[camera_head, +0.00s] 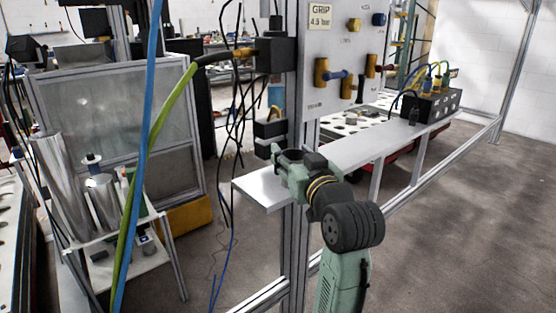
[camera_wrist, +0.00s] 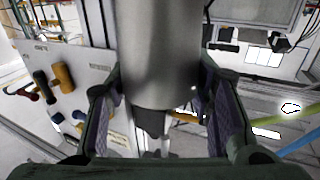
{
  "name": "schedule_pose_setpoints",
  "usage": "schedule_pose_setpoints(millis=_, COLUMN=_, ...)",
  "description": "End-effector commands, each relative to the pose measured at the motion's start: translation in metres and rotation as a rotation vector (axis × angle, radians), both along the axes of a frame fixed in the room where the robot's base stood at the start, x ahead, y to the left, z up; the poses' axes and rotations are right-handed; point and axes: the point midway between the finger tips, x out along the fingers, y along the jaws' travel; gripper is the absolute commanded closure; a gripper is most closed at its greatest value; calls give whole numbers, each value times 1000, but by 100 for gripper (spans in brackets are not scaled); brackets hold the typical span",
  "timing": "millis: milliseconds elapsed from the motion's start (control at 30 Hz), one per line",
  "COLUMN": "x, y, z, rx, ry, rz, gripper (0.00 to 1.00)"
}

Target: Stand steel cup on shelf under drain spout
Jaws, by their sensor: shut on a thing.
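The steel cup (camera_wrist: 160,55) is a smooth grey cylinder in the wrist view, between the two fingers of my gripper (camera_wrist: 158,85). My gripper is shut on it. In the head view my gripper (camera_head: 290,163) is at the near left end of the pale metal shelf (camera_head: 345,150). There the cup shows only as a round dark opening between the fingers. A black fitting (camera_head: 268,134) on the upright, just behind and above the gripper, may carry the drain spout; the spout is not clear. I cannot tell whether the cup's base touches the shelf.
A panel (camera_head: 340,45) with coloured knobs stands above the shelf. A black block (camera_head: 432,104) with hoses sits at its far right end. A blue cable (camera_head: 146,120) and a green cable (camera_head: 150,150) hang at the left. The shelf's middle is clear.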

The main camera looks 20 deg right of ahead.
Motion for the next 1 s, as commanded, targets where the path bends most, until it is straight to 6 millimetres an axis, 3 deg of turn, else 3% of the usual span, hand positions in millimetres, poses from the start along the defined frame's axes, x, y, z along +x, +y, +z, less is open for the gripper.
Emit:
schedule_pose_setpoints(millis=133, x=35, y=5, z=-2, rx=0, ry=1, rz=2, gripper=81)
schedule_pose_setpoints(millis=467, x=70, y=8, z=-6, rx=0, ry=2, rz=1, gripper=81)
schedule_pose_setpoints(millis=667, x=68, y=7, z=-37, rx=1, ry=1, rz=-2, gripper=81)
schedule_pose_setpoints(millis=1000, x=67, y=8, z=-42, rx=-1, ry=-1, rz=-1, gripper=81)
